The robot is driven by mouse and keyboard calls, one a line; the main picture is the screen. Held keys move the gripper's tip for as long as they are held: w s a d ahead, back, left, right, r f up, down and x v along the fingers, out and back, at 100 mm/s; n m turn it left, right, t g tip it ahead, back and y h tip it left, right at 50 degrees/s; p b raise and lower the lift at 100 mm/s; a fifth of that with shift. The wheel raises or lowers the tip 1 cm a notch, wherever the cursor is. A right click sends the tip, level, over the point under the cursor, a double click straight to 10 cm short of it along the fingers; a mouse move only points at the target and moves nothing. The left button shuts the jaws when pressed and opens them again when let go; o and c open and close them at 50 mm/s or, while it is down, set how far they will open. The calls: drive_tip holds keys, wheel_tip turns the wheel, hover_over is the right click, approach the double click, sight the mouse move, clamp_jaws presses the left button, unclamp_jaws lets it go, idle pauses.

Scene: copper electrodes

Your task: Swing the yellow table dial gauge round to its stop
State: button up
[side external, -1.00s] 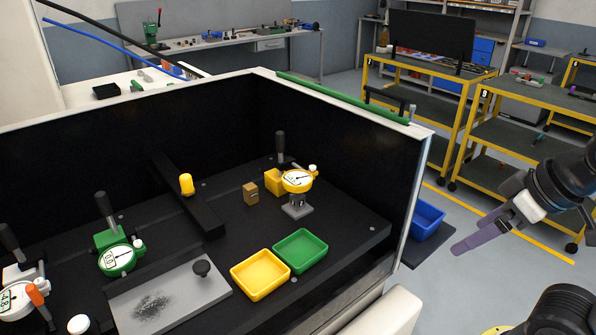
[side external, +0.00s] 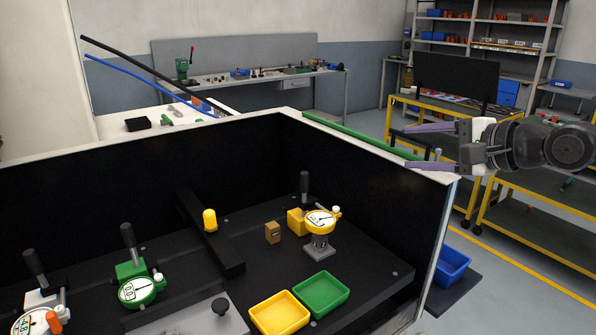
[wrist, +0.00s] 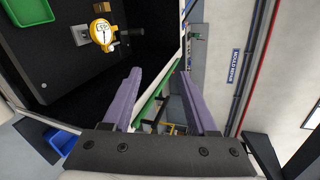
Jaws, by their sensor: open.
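The yellow table dial gauge (side external: 320,222) has a round white face in a yellow rim. It stands on a short grey post near the right end of the black-walled bay, with a yellow block and an upright black handle behind it. It also shows at the top left of the wrist view (wrist: 101,32). My gripper (side external: 407,147) is open and empty, level with the top of the bay's right wall and well above and to the right of the gauge. In the wrist view, its two purple fingers (wrist: 160,74) are spread apart, with the gauge outside them.
The bay's white-topped wall (side external: 438,178) stands between the gauge and the floor on the right. Yellow (side external: 279,331) and green (side external: 321,315) trays lie in front of the gauge. A small brown block (side external: 272,232) and a black bar (side external: 225,250) with a yellow knob are left of it.

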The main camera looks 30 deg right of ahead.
sight(302, 172)
drive_tip(key=w+m+t, duration=0.4)
drive_tip(key=w+m, duration=0.8)
drive_tip(key=w, duration=0.2)
drive_tip(key=w+f+m, duration=0.1)
drive_tip(key=f, duration=0.4)
drive_tip(key=w+a+f+m, duration=0.1)
drive_tip(key=w+f+m, duration=0.1)
drive_tip(key=f, duration=0.4)
drive_tip(key=w+a+f+m, duration=0.1)
drive_tip(key=w+f, duration=0.1)
drive_tip(key=f, duration=0.3)
drive_tip(key=shift+w+a+f, duration=0.1)
drive_tip(key=shift+w+f, duration=0.05)
drive_tip(key=shift+f, duration=0.25)
drive_tip(key=shift+w, duration=6.8)
clamp_jaws()
